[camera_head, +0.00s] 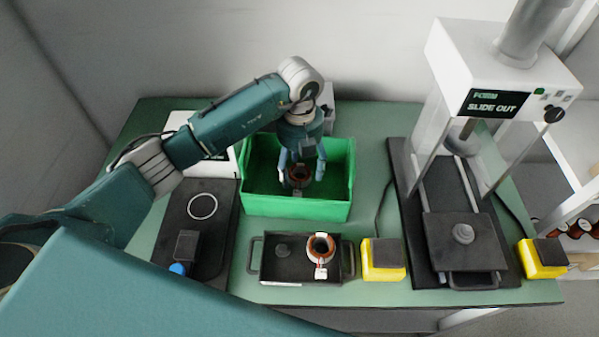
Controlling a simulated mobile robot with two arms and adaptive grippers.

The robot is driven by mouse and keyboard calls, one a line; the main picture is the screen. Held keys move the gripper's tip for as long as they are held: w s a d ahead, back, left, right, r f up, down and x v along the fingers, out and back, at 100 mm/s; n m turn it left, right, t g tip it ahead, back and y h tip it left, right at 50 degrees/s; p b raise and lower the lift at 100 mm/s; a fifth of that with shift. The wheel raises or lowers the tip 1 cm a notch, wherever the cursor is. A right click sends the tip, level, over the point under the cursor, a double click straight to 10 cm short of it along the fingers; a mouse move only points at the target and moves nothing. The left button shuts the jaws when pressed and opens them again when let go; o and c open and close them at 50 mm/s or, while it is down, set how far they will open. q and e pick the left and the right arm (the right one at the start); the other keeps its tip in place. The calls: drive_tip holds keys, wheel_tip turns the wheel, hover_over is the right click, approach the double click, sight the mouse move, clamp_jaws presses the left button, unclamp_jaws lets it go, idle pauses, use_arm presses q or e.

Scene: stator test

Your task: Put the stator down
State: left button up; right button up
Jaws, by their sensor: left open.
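My left gripper (301,170) points down into the green bin (297,209), with its fingers open and apart. A dark stator with copper-coloured windings (299,177) is low in the bin, between or just below the fingertips; whether it touches a finger or rests on the floor I cannot tell. A second stator (321,246), with copper windings and a white tag, sits on the right part of the black tray (290,271) in front of the bin. My right gripper is not in view.
A press labelled "SLIDE OUT" (507,101) stands at the right. Yellow boxes with dark tops stand beside its base (384,269) (542,263). A dark plate with a white ring (202,207) lies left of the bin. A little green tabletop is bare around the bin.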

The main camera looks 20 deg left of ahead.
use_arm(q)
wheel_tip(320, 180, up, 10)
drive_tip(key=b, duration=0.2)
drive_tip(key=shift+r, duration=0.15)
